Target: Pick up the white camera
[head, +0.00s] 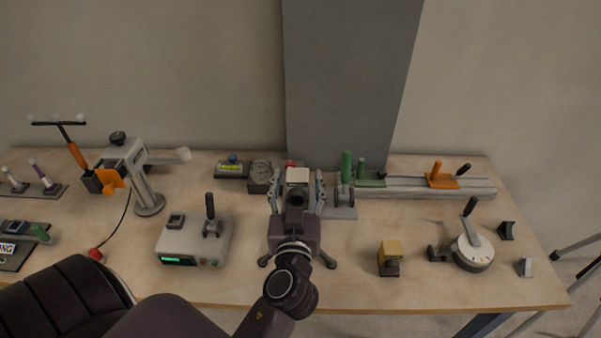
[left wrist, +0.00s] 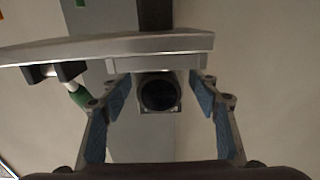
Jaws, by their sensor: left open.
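The white camera (head: 298,175) shows in the head view as a pale boxy top between the fingers of my left gripper (head: 297,188). The left wrist view shows a block with a round dark lens (left wrist: 158,93), which looks like the camera's front. The gripper hides the camera's lower part in the head view. My right gripper is not in view.
A grey rail (head: 400,187) with green and orange mounts is at back right. A control box (head: 194,240) with a green display stands left of the gripper. A yellow-topped block (head: 390,256) and a round dial stage (head: 473,252) are to the right. Bare wood (head: 345,285) lies at the front.

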